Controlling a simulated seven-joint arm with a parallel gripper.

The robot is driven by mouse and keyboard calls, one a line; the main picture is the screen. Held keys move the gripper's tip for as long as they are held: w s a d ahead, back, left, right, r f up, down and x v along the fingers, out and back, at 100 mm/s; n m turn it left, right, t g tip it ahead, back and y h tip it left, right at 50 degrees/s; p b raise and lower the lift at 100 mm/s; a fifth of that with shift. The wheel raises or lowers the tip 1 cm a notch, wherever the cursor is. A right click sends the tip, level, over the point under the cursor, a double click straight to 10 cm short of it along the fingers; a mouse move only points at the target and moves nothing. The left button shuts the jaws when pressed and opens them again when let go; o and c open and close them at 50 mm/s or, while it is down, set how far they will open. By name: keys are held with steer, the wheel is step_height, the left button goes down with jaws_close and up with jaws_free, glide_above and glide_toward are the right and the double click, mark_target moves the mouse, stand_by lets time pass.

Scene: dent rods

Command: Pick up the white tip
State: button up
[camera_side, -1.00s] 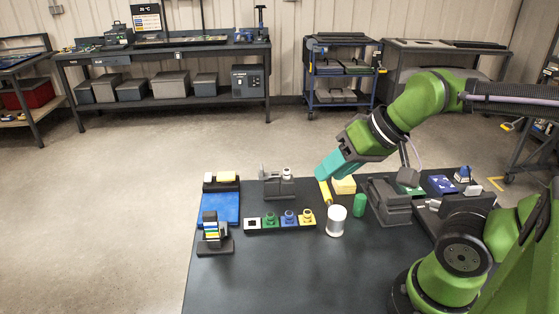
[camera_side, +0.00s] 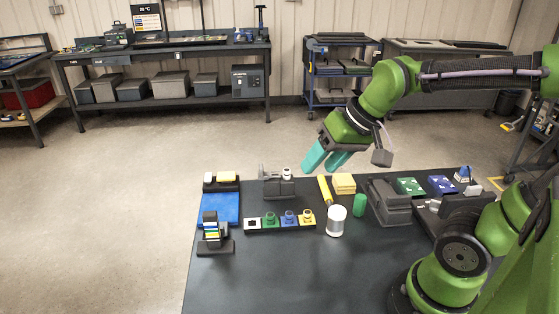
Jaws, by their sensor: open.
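A dark rack (camera_side: 268,229) on the table holds a row of small tips. A white tip (camera_side: 253,223) sits at its left end, followed by a green tip (camera_side: 270,220), a blue tip (camera_side: 289,218) and a yellow tip (camera_side: 307,216). My gripper (camera_side: 322,167) has two teal fingers, apart and empty. They point down and to the left in the air, and appear in the picture above the yellow rod and behind the rack. My gripper touches nothing that I can see.
Behind the rack stands a grey holder (camera_side: 277,188) with a small white piece. A blue tray (camera_side: 220,208) is at left, with a striped stack (camera_side: 211,228) in front. A yellow rod (camera_side: 324,189), white cylinder (camera_side: 336,222) and green cylinder (camera_side: 360,205) stand at right. The front table (camera_side: 300,285) is clear.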

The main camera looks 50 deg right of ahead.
steer(key=w+d+n+g, duration=0.25)
steer(key=w+d, duration=0.35)
steer(key=w, duration=0.3)
steer(key=n+g+h, duration=0.2)
steer(key=n+g, duration=0.1)
steer(key=n, duration=0.8)
glide_above(289, 170)
steer(key=f, duration=1.1)
steer(key=shift+s+d, duration=0.15)
steer(key=shift+s, duration=0.1)
steer(key=shift+w+f, duration=0.15)
steer(key=shift+f, duration=1.4)
steer(key=shift+w+f, duration=0.15)
steer(key=shift+f, duration=1.35)
jaws_close()
